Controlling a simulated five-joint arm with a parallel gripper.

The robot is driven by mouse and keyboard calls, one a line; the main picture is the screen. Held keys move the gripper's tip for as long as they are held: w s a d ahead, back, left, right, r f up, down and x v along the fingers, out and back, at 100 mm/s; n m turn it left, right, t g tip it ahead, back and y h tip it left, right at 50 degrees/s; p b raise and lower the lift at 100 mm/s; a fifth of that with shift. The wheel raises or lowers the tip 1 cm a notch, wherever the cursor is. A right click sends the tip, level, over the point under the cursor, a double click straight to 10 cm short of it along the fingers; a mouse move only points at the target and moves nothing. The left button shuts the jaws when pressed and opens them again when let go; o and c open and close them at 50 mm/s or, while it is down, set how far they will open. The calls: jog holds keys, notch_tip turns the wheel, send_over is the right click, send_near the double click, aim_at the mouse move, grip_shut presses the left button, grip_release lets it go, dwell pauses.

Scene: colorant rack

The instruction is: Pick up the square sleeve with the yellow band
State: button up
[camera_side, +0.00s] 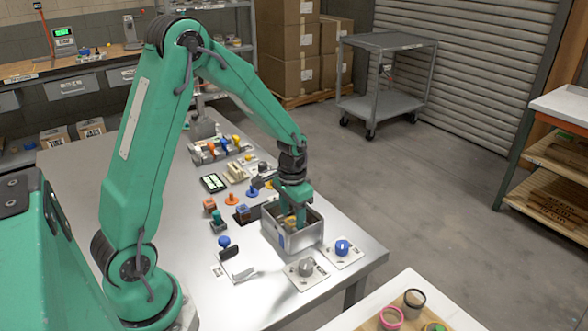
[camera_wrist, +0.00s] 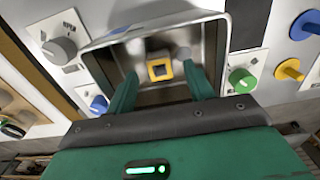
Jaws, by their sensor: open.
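A small square sleeve with a yellow band (camera_wrist: 160,66) and a dark square opening sits inside a metal bin (camera_wrist: 110,38) in the wrist view. My gripper (camera_wrist: 160,74) is open, with its green fingers reaching into the bin, one on each side of the sleeve. Gaps show between the fingers and the sleeve, so it is not held. In the side view my gripper (camera_side: 294,216) points down into the bin (camera_side: 303,243). There the fingers and bin wall mostly hide the sleeve.
A grey knob (camera_side: 305,267) and a blue knob (camera_side: 342,247) on plates stand close in front of the bin. Several coloured pieces and a rack (camera_side: 215,152) stand behind it. The bin walls surround my fingers.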

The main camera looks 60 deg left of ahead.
aim_at(292, 221)
jog(key=shift+f, duration=1.5)
jog(key=c, duration=1)
